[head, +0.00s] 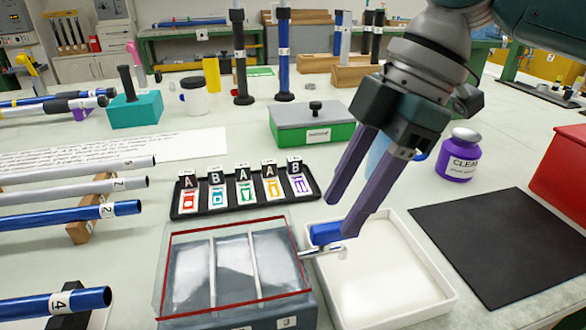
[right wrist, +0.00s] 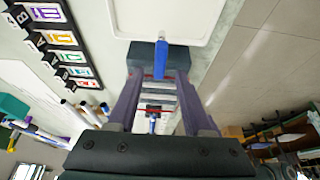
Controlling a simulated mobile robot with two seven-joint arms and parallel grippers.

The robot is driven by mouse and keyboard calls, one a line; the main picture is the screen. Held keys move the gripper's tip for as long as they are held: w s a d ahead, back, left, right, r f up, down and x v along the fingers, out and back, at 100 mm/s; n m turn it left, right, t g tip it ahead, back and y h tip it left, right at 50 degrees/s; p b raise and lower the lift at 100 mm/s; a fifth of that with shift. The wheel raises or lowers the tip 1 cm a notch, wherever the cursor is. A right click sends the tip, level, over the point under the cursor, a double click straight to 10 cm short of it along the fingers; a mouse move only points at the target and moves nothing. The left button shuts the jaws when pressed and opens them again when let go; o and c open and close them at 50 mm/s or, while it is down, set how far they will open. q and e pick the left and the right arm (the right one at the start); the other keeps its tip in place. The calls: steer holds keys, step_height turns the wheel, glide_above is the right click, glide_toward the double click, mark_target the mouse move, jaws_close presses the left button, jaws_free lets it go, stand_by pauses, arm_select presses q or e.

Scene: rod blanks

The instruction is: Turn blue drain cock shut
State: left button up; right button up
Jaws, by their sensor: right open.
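The blue drain cock (head: 324,233) is a blue handle on a short metal spout (head: 318,254). The spout sticks out from the right side of the red-rimmed tank (head: 168,285), over the white tray (head: 446,286). The handle appears to lie roughly along the spout. My right gripper (head: 339,219) points down from the upper right, open, with its purple fingertips close around the handle. In the right wrist view, the blue handle (right wrist: 161,58) shows in line with the gap between the fingers. Contact is hard to tell. My left gripper is out of view.
A black rack (head: 245,206) of lettered cards stands behind the tank. A green-and-grey box (head: 312,130) and a purple bottle (head: 459,158) stand farther back. A black mat (head: 500,240) lies right of the tray, beside a red box (head: 565,170). Rods (head: 70,210) lie at left.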

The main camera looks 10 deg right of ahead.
mark_target(335, 231)
steer(key=shift+x, duration=1.45)
jaws_close()
